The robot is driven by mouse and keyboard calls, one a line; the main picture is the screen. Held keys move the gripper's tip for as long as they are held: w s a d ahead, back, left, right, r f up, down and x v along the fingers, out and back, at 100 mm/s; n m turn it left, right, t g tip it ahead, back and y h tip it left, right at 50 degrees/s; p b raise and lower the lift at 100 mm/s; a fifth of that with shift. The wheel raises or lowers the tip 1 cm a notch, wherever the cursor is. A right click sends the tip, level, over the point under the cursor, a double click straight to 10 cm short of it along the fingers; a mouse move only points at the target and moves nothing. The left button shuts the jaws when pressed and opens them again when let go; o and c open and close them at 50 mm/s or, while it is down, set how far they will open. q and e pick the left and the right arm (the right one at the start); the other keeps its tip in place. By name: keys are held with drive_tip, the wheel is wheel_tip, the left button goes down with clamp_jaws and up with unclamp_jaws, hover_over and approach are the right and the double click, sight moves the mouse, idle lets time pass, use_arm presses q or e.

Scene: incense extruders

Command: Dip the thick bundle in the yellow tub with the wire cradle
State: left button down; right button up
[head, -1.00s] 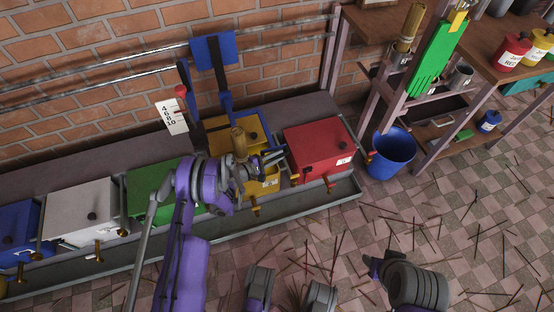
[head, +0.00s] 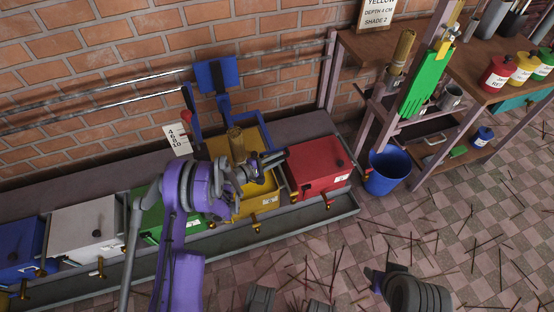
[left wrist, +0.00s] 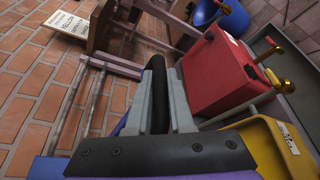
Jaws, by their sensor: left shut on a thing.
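The yellow tub (head: 264,202) stands in the row of tubs, just left of the red one. It also shows at the lower right of the left wrist view (left wrist: 255,140). My left gripper (head: 280,157) is over the tub's right side. In the left wrist view its fingers are shut on a dark, rounded handle-like part (left wrist: 158,85); what it belongs to is unclear. The wire cradle cannot be made out. My right gripper is not clearly seen.
The red tub (head: 318,168) is close on the right; green, white and blue tubs are on the left. Blue uprights with a panel (head: 217,75) rise behind the yellow tub. A blue bucket (head: 387,172) and shelving stand at right. A card (head: 376,12) reads yellow, depth 4 cm, shade 2.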

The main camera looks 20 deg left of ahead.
use_arm(q)
drive_tip(key=c, duration=0.8)
unclamp_jaws()
drive_tip(key=v, duration=1.1)
use_arm(e)
drive_tip(key=shift+r, duration=0.3)
use_arm(q)
drive_tip(key=shift+w, duration=0.1)
drive_tip(key=s+d+r+m+g+y, duration=0.4)
drive_tip(key=s+d+r+m+g, duration=0.2)
drive_tip(key=s+d+r+m, duration=0.5)
drive_tip(key=s+a+r+m+g+y, duration=0.1)
drive_tip(key=s+a+r+m+y, duration=0.2)
drive_tip(key=s, duration=0.6)
drive_tip(key=s+a+r+m+g+y, duration=0.1)
drive_tip(key=s+a+r+m+y, duration=0.15)
drive_tip(key=s, duration=0.65)
wheel_tip(320, 180, up, 18)
drive_tip(key=w+t+p, duration=0.1)
drive_tip(key=p, duration=1.5)
drive_tip(key=shift+w+p, duration=0.3)
drive_tip(key=shift+w, duration=0.1)
use_arm(e)
wheel_tip(320, 180, up, 18)
drive_tip(key=w, duration=0.2)
drive_tip(key=shift+t, duration=0.4)
